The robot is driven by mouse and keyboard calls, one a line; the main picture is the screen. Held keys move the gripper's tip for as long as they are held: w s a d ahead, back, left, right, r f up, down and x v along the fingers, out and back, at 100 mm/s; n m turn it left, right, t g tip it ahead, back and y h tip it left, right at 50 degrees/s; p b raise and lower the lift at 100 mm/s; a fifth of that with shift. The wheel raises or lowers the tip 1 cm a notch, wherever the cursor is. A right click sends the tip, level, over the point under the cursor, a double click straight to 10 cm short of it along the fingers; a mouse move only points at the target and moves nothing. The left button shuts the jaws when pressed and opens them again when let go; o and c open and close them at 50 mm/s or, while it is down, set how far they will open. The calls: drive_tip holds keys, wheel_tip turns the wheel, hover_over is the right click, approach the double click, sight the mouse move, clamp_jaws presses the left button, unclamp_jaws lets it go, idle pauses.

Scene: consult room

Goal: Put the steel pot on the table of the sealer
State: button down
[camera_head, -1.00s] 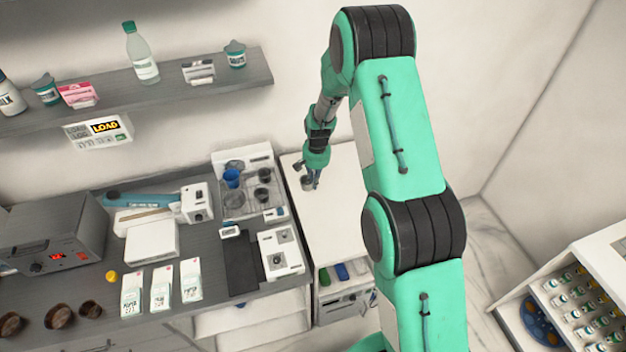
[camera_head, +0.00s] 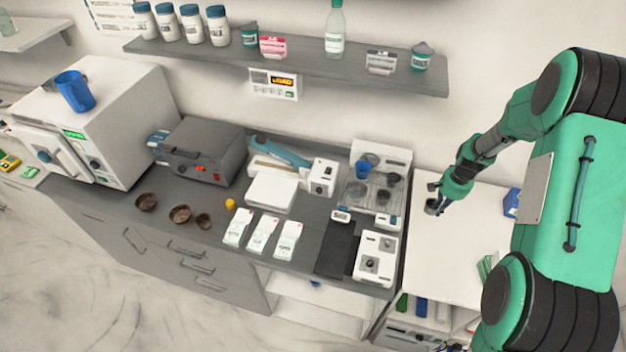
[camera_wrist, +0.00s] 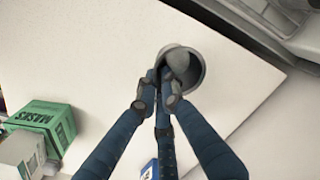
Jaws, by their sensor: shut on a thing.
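My gripper (camera_head: 437,208) is shut on the steel pot (camera_head: 432,206), a small grey round vessel, at the left part of the white side table. In the wrist view, the fingertips (camera_wrist: 166,88) pinch the rim of the pot (camera_wrist: 192,55), whose opening faces the camera. The fingers partly cover it, and I cannot tell whether it touches the tabletop. The sealer (camera_head: 280,152), with a blue arm, lies at the back of the grey counter. A white flat block (camera_head: 272,192), apparently its table, stands in front of it with a bare top.
Between my gripper and the sealer stands a white machine (camera_head: 383,152) with a blue cup (camera_head: 363,168) and dark cups. White pouches (camera_head: 262,234) and brown bowls (camera_head: 180,214) lie near the counter front. A shelf (camera_head: 290,65) hangs above.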

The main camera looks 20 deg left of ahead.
wheel_tip(320, 180, up, 11)
drive_tip(key=shift+f, duration=0.15)
drive_tip(key=s+a+n, duration=0.1)
drive_tip(key=s+a, duration=0.3)
drive_tip(key=a, duration=0.9)
drive_tip(key=s+a+p, duration=0.1)
drive_tip(key=s+a, duration=0.2)
drive_tip(key=a, duration=1.1)
drive_tip(key=s+a+n, duration=0.1)
drive_tip(key=s+a, duration=0.3)
drive_tip(key=a, duration=0.9)
drive_tip(key=s+a, duration=0.8)
drive_tip(key=a, duration=0.3)
drive_tip(key=shift+n, duration=0.3)
drive_tip(key=f, duration=0.5)
drive_tip(key=shift+w+d+f+p, duration=0.15)
drive_tip(key=shift+d+p, duration=0.1)
drive_tip(key=shift+p, duration=0.15)
drive_tip(key=p, duration=0.2)
hover_over(278, 191)
drive_tip(key=shift+f, duration=0.65)
drive_tip(key=shift+f, duration=0.1)
